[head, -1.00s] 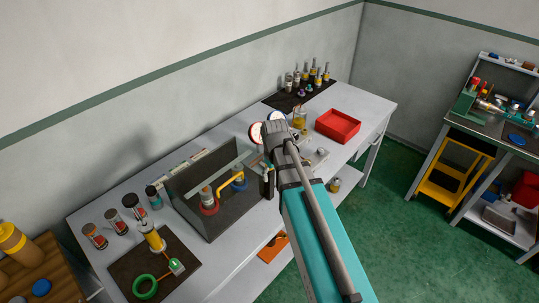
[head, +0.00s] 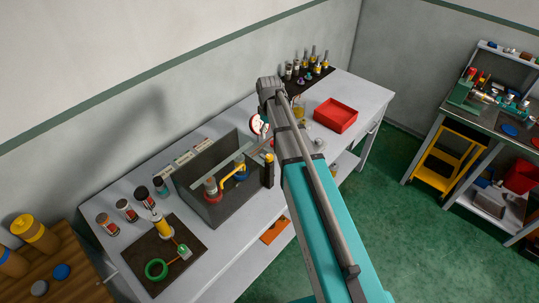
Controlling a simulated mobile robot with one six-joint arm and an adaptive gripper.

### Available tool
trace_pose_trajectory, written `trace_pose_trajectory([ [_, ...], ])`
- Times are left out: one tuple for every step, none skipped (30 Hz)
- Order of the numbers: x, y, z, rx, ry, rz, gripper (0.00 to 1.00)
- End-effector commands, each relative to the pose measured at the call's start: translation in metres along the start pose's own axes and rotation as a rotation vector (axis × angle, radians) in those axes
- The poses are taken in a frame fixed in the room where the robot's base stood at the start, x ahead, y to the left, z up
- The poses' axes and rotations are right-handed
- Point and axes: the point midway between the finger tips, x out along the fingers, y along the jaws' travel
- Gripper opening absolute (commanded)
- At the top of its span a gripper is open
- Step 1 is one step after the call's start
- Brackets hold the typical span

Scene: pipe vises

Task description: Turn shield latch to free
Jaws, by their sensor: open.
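A grey open-topped enclosure with a see-through shield panel (head: 232,205) stands on the long bench. Inside it are a yellow bent pipe (head: 230,172) and a red-based fitting (head: 212,190). At its right end stands a dark upright post with a yellow top (head: 268,172), which looks like the shield latch. Its exact setting is too small to tell. My arm reaches up just right of the post, and its far end is above and behind the enclosure. My gripper cannot be made out; my arm hides that area.
Gauges (head: 258,125) stand behind the enclosure, partly hidden by my arm. A red tray (head: 336,115) sits to the right. A dark mat (head: 145,262) with a green ring and a yellow cylinder lies at the front left. Several jars stand left of the enclosure.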

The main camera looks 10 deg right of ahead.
Motion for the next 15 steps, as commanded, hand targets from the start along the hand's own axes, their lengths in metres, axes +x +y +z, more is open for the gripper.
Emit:
trace_pose_trajectory([
  [0.000,0.000,0.000,0.000,0.000,0.000,0.79],
  [0.000,0.000,0.000,0.001,0.000,0.000,0.79],
  [0.001,0.000,0.000,0.001,0.000,0.000,0.79],
  [0.001,0.000,0.000,0.001,0.000,0.000,0.79],
  [0.002,0.000,0.000,0.001,0.000,0.000,0.79],
  [0.003,0.000,0.000,0.001,0.000,0.000,0.79],
  [0.004,0.000,0.000,0.001,0.000,0.000,0.79],
  [0.005,0.000,0.000,0.001,0.000,0.000,0.79],
  [0.006,0.000,0.000,0.001,0.000,0.000,0.79],
  [0.008,0.000,0.000,0.001,0.000,0.000,0.79],
  [0.009,0.000,0.000,0.001,0.000,0.000,0.79],
  [0.011,0.000,0.000,0.001,0.000,0.000,0.79],
  [0.013,0.000,0.000,0.001,0.000,0.000,0.79],
  [0.015,0.000,0.000,0.002,0.000,0.000,0.79],
  [0.018,0.001,0.001,0.002,0.000,0.000,0.79],
])
